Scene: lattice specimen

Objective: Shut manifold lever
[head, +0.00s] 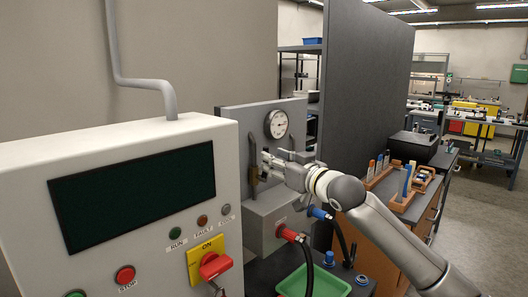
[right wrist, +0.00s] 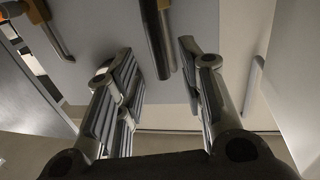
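The manifold lever (head: 253,150) is a dark upright handle on the grey panel below the round gauge. Its lower end looks brownish. My right gripper (head: 264,163) is beside it, fingers pointing at the panel, and partly covers that area. In the right wrist view, the fingers of my right gripper (right wrist: 158,60) are spread apart. A dark rounded bar (right wrist: 154,30), seemingly the lever, comes down between the tips with a gap on each side. Contact is not visible. My left gripper is in neither view.
A white control cabinet (head: 120,150) with a dark screen and red switch stands close on the left. A grey box (head: 268,222) with red and blue hose fittings sits below the lever. A green tray (head: 312,284) lies at the front. A bench (head: 405,215) stands right.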

